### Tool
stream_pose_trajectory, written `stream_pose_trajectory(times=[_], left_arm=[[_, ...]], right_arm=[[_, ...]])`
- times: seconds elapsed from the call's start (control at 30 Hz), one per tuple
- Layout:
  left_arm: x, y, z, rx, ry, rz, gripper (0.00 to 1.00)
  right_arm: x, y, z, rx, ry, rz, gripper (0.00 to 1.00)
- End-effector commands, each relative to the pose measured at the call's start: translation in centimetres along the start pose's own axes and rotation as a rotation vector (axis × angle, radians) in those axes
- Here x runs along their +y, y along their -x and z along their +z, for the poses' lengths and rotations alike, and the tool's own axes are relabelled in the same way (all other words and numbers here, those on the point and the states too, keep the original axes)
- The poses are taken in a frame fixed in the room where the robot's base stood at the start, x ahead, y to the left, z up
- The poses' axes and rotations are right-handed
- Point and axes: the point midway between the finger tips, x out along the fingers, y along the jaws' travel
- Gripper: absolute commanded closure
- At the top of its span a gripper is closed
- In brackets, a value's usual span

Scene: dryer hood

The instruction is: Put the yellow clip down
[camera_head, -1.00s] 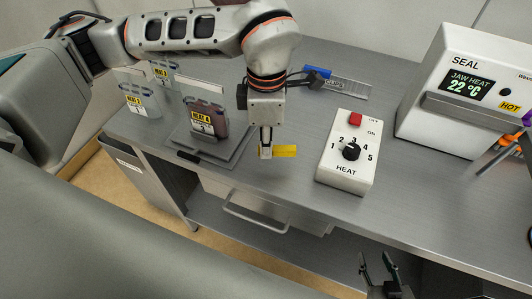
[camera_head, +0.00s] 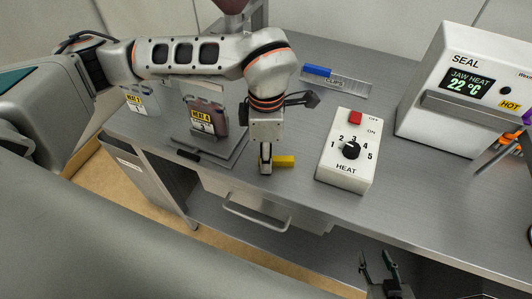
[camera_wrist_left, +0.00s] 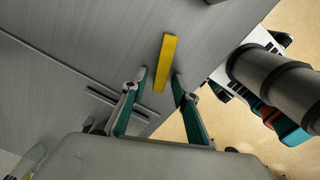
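The yellow clip (camera_head: 284,161) lies at the counter's front edge, just right of my left gripper (camera_head: 265,171) in the head view. In the left wrist view the clip (camera_wrist_left: 166,60) has its near end between the two green-sided fingers of the left gripper (camera_wrist_left: 160,74). A gap shows on each side of the clip, so the fingers are open and apart from it. My right gripper (camera_head: 377,256) is at the bottom of the head view, its fingers spread and empty.
A white heat control box (camera_head: 347,152) stands right of the clip. A white sealer (camera_head: 470,92) is farther right. Left are a stand with a dark pouch (camera_head: 207,116) and another labelled pouch (camera_head: 142,102). A clip rack (camera_head: 337,82) lies behind. A drawer handle (camera_head: 256,217) is below.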

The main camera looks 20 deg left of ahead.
Motion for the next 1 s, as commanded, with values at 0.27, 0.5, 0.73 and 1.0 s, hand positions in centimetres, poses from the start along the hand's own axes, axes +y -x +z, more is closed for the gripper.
stream_pose_trajectory(times=[0.27,0.5,0.73,1.0], left_arm=[[0.0,0.1,0.0,0.000,0.000,0.000,0.71],[0.2,2.5,0.1,-0.002,0.000,0.006,0.71],[0.1,7.2,0.1,-0.002,0.000,0.006,0.71],[0.1,11.3,0.0,-0.001,0.000,0.003,0.71]], right_arm=[[0.0,0.1,-0.1,0.000,0.000,0.000,0.60],[0.0,0.0,-0.1,0.001,0.000,0.000,0.60],[-0.1,-0.3,0.5,-0.001,0.000,-0.001,0.60],[-0.1,-0.4,0.8,-0.003,0.000,-0.001,0.60]])
